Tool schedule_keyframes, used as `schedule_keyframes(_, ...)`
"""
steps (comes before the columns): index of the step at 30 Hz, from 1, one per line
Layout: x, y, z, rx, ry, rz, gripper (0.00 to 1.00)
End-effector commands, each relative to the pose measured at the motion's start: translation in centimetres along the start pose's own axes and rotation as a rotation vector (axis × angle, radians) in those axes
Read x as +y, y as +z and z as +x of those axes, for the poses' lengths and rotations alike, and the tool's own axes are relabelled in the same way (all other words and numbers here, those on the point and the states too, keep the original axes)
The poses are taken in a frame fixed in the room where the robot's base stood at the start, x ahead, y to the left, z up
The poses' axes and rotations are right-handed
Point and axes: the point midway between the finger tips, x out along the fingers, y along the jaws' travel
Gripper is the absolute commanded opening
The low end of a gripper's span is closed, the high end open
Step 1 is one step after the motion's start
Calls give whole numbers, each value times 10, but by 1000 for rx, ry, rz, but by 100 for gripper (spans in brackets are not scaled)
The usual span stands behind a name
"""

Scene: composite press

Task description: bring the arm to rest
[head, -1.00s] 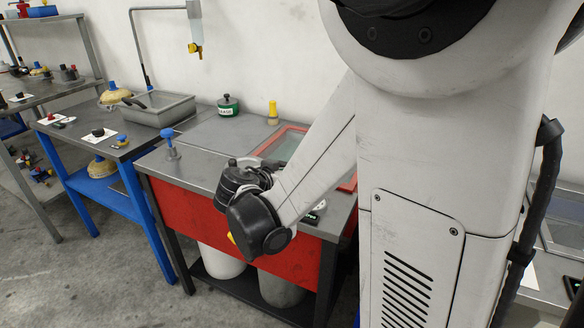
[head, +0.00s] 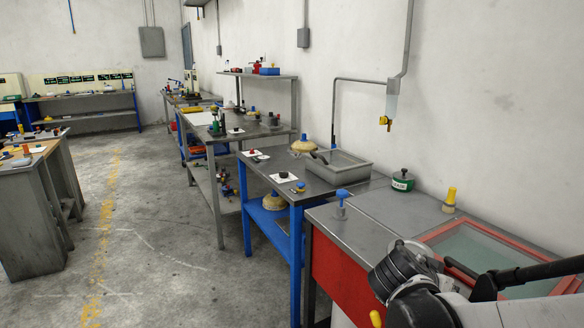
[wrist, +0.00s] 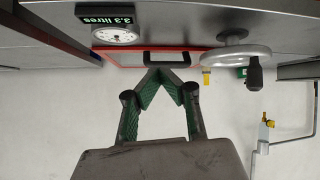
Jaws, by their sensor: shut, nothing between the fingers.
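My gripper (wrist: 153,76) shows in the wrist view, with its green-padded fingers closed to a point and nothing between them. It hangs free, with the pale wall behind it and the red frame of the press bench just above it in the picture. In the head view, a joint of my arm (head: 420,300) is at the lower right, in front of the red bench (head: 343,275). The gripper itself is hidden or out of frame there.
The wrist view shows a round gauge (wrist: 116,34), a 3.3 litres display (wrist: 120,16) and a handwheel (wrist: 237,60) close by. In the head view, a grey tray (head: 340,172) and a green can (head: 402,181) stand on benches. The floor (head: 150,230) at left is clear.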

Motion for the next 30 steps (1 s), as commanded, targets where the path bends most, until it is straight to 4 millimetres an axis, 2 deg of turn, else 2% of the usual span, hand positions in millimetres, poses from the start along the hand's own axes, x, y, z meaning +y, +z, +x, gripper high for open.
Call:
schedule_keyframes(1,5,-2,-12,-32,-25,-32,0)
schedule_keyframes(10,15,10,-71,-195,-228,-246,0)
schedule_keyframes(21,26,25,-156,-272,-536,-458,0)
schedule_keyframes(25,28,29,-181,-270,-629,-508,0)
schedule_keyframes(30,30,32,-199,-259,-700,-545,0)
